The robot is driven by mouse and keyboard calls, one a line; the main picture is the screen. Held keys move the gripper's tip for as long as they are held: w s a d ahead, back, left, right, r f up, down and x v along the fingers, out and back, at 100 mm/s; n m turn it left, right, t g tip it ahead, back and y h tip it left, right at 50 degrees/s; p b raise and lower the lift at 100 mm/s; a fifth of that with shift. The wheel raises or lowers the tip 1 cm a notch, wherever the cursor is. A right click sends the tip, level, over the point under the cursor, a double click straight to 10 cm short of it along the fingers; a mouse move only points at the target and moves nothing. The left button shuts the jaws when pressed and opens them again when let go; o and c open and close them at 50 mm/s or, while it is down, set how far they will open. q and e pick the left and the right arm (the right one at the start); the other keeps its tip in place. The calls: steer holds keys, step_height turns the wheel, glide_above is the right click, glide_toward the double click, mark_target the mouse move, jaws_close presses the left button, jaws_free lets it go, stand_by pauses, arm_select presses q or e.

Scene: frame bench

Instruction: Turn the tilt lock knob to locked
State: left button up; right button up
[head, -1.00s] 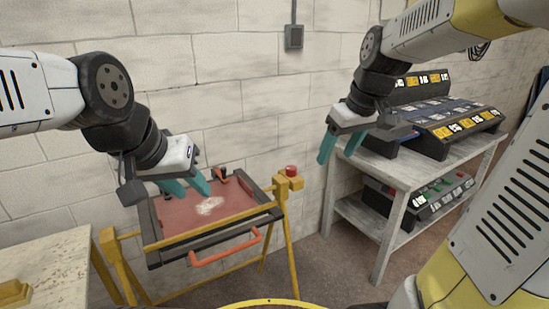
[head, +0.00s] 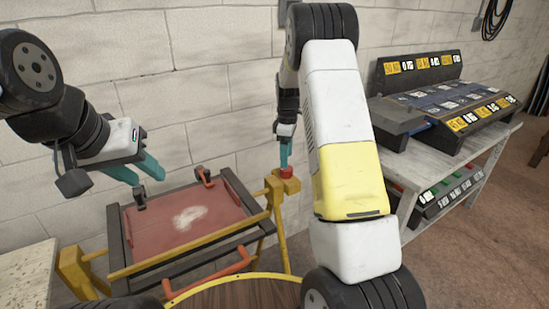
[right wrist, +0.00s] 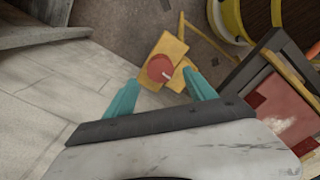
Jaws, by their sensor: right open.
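The tilt lock knob (head: 287,172) is red and sits on a yellow block at the right end of the tilting frame (head: 118,240). In the right wrist view the knob (right wrist: 160,68) shows a white pointer mark aimed toward the lower right. My right gripper (head: 284,164) is just above the knob, partly hidden behind my own arm. In the right wrist view my open right gripper (right wrist: 163,92) has its fingers spread, with the knob slightly beyond the tips and between them. My left gripper (head: 149,180) is open and empty above the frame's left side.
The frame holds a red panel (head: 160,230) with a pale patch, small clamps and an orange handle (head: 205,279) in front. A grey shelf (head: 475,160) with label racks stands at the right. A block wall is close behind the frame.

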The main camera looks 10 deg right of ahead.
mark_target(286, 172)
step_height(286, 172, down, 5)
steer(key=shift+r, duration=0.1)
steer(key=shift+c, duration=0.2)
steer(key=c, duration=1.3)
